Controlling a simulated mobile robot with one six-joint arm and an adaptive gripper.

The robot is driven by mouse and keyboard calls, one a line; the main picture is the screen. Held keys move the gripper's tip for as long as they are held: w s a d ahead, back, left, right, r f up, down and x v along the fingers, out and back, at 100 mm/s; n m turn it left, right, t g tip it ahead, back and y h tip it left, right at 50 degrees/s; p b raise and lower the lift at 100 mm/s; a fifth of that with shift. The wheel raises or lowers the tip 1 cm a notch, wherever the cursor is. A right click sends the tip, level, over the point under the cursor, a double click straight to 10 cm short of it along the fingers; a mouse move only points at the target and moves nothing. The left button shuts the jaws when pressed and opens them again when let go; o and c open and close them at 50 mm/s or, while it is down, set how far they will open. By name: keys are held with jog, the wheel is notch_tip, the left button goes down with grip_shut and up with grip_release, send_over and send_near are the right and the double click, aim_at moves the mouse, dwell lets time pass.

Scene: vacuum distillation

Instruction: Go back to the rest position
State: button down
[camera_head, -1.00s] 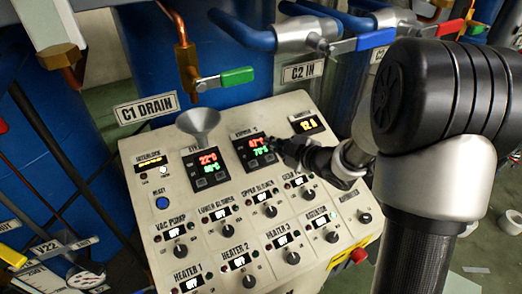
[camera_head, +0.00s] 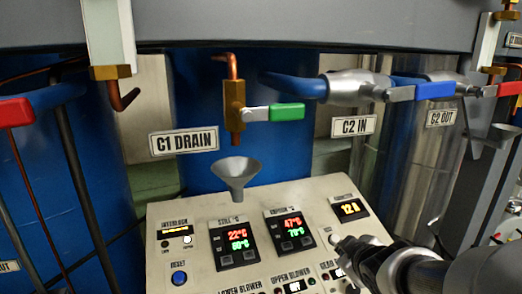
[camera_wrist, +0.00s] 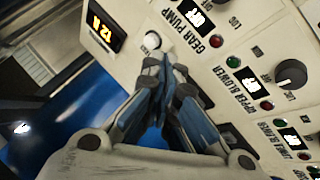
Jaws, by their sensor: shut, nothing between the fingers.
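My gripper (camera_head: 345,244) is over the upper right of the beige control panel (camera_head: 208,214), just right of the 47/78 display (camera_head: 290,232) and below the 12.8 display (camera_head: 350,209). In the wrist view my gripper (camera_wrist: 165,68) has its blue-and-grey fingers shut together with nothing between them. The tips lie close to a pale round knob (camera_wrist: 152,40) beside the 12.8 display (camera_wrist: 101,33); I cannot tell if they touch it. The arm reaches in from the lower right of the head view.
A grey funnel (camera_head: 235,174) stands at the panel's back edge, below the C1 drain valve with its green handle (camera_head: 287,112). Blue (camera_head: 423,91) and red (camera_head: 509,88) valve handles are at upper right. A black knob (camera_wrist: 291,73) shows on the panel.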

jog(key=s+a+f+m+g+b, duration=0.2)
jog(key=s+f+b, duration=0.2)
jog(key=s, duration=0.5)
jog(key=s+a+f+m+g+b, duration=0.2)
jog(key=s+f+m+b, duration=0.1)
jog(key=s, duration=0.6)
jog(key=s+a+f+m+g+y+b, duration=0.1)
jog(key=s+a+f+m+g+b, duration=0.1)
jog(key=s+f+b, duration=0.3)
jog(key=s+f+m, duration=0.1)
jog(key=s+f, duration=0.1)
jog(key=s, duration=0.2)
jog(key=shift+f, duration=0.25)
